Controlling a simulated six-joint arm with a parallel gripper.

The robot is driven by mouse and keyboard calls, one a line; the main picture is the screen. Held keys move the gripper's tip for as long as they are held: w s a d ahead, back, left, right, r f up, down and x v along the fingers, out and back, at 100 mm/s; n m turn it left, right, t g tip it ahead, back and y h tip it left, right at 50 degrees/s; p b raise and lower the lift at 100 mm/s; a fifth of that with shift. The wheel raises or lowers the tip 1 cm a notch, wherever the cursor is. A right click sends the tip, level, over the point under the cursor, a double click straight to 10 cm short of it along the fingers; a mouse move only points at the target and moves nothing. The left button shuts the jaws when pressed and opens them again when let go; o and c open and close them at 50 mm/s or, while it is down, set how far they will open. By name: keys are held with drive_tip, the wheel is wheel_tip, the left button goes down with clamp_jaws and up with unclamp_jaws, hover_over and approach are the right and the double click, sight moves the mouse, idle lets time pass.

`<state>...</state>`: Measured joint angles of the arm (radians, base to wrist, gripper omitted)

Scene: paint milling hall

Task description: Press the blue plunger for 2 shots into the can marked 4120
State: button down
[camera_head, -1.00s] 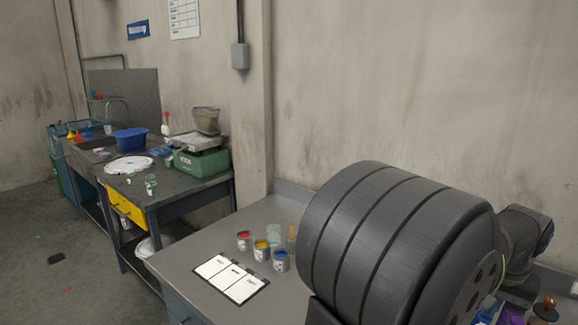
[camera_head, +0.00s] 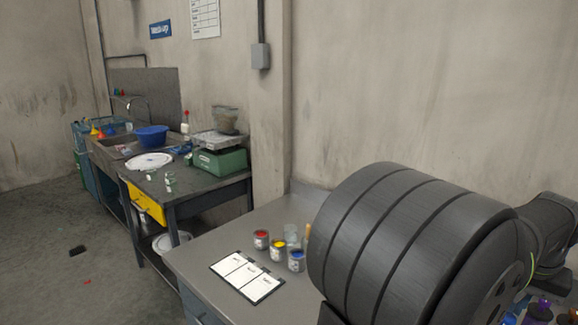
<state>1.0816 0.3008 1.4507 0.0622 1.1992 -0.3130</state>
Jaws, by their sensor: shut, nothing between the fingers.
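Three small cans stand together on the grey bench: one with red paint (camera_head: 261,240), one with yellow paint (camera_head: 278,251) and one with blue paint (camera_head: 296,261). Their labels are too small to read, so I cannot tell which is marked 4120. Purple-topped items (camera_head: 540,307) show in the bottom right corner, partly cut off and behind my arm. I cannot make out a blue plunger for certain. My large dark arm link fills the lower right, and my gripper is not in view.
A clear glass jar (camera_head: 291,232) stands behind the cans. A board with white sheets (camera_head: 246,276) lies in front of them on the grey bench (camera_head: 215,238).

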sight(510, 318)
drive_tip(key=shift+f, duration=0.15)
drive_tip(key=shift+f, duration=1.6)
drive_tip(key=shift+r, duration=1.75)
drive_tip(key=shift+r, duration=2.5)
